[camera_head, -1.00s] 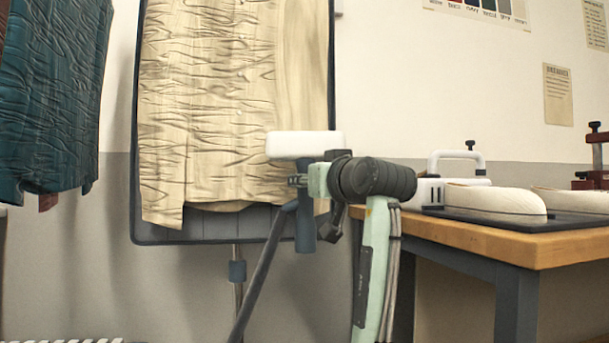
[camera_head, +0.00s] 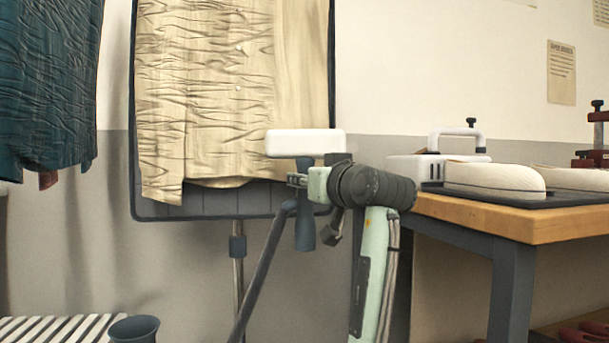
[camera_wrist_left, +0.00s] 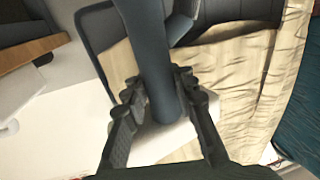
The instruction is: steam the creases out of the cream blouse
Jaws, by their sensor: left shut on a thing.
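The cream blouse (camera_head: 205,95) hangs against a dark padded board (camera_head: 160,207). Its left and middle are covered in creases; a strip down its right side looks smoother. My left gripper (camera_head: 297,181) is shut on the blue-grey handle (camera_head: 305,235) of the steamer. The steamer's white head (camera_head: 304,143) points up in front of the blouse's lower right; I cannot tell whether it touches the cloth. In the left wrist view the fingers (camera_wrist_left: 162,85) close around the handle (camera_wrist_left: 150,45), with creased blouse (camera_wrist_left: 235,80) beyond. My right gripper is not in view.
A dark hose (camera_head: 265,265) hangs from the steamer. A wooden table (camera_head: 480,217) at right carries a white appliance (camera_head: 410,168) and padded forms (camera_head: 495,179). A creased teal garment (camera_head: 45,85) hangs at left. A slatted bench (camera_head: 60,329) and dark pot (camera_head: 134,329) stand lower left.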

